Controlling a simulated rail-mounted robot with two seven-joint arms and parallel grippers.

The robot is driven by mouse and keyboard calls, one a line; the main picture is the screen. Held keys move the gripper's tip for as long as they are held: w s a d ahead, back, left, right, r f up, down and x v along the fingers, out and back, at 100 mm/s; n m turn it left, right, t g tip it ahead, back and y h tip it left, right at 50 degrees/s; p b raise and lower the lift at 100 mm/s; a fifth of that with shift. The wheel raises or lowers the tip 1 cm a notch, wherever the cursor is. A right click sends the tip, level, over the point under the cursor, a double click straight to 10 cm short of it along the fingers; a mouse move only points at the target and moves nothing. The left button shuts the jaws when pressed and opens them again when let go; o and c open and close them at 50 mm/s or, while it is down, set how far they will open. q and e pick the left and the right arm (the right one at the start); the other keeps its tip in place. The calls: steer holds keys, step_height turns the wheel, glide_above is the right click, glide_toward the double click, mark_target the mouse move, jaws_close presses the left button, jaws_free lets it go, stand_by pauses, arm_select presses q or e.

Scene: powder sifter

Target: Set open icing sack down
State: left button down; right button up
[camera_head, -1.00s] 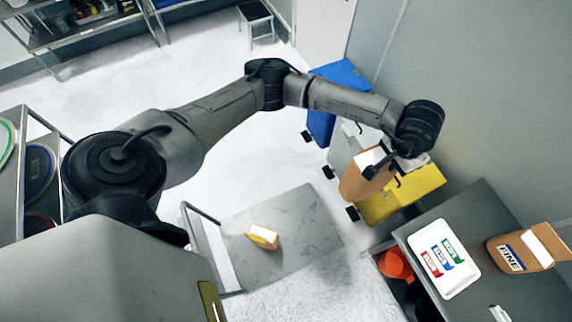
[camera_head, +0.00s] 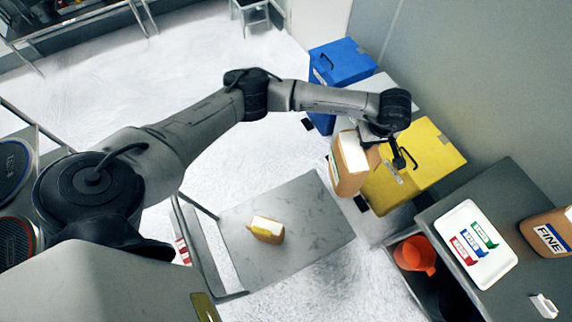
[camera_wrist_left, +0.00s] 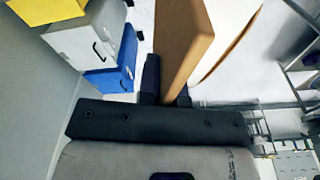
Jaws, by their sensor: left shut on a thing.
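The open icing sack (camera_head: 350,165) is a brown paper bag with a pale side, held in the air in front of the yellow bin. It hangs slightly tilted, clear of the cart. My left gripper (camera_head: 378,142) is shut on the sack's upper edge. In the left wrist view the gripper (camera_wrist_left: 165,92) pinches the brown sack wall (camera_wrist_left: 182,45), with a white surface beside it. The sack's contents cannot be seen. My right gripper is not in view.
A grey cart (camera_head: 310,215) carries a small brown-and-white sack (camera_head: 266,230); much of its top is bare. A yellow bin (camera_head: 425,165) and blue bin (camera_head: 340,62) stand behind. The right counter (camera_head: 455,205) holds a labelled tray (camera_head: 470,283) and a FINE sack (camera_head: 550,235).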

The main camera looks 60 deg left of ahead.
arm_select(q)
steer(key=a+f+n+b, duration=0.1)
steer(key=f+n+b, duration=0.2)
steer(key=f, duration=0.3)
steer(key=w+a+f+n+b, duration=0.1)
steer(key=a+f+n+b, duration=0.1)
steer(key=f+b, duration=0.3)
steer(key=w+a+f+n+g+b, duration=0.1)
steer(key=f+n+b, duration=0.3)
steer(key=f, duration=0.3)
steer(key=shift+a+f+n, duration=0.2)
steer(key=shift+n, duration=0.4)
steer(key=shift+a+f+n+h+b, duration=0.4)
steer(key=shift+a+f+n+b, duration=1)
steer(key=shift+f+n+b, duration=2.5)
steer(key=shift+a+f+n+h+b, duration=0.4)
steer(key=shift+a+f+n+b, duration=1.4)
steer(key=shift+f, duration=3.7)
steer(key=s+d+f+b, duration=0.2)
steer(key=s+f, duration=0.8)
steer(key=s, duration=0.1)
steer(key=shift+s+d+f+g, duration=0.15)
steer(key=shift+d+f+g, duration=0.05)
steer(key=shift+f+g, duration=0.2)
steer(key=shift+f, duration=0.1)
steer(key=c, duration=1.6)
jaws_free()
steer(key=shift+s, duration=0.1)
steer(key=o, duration=0.3)
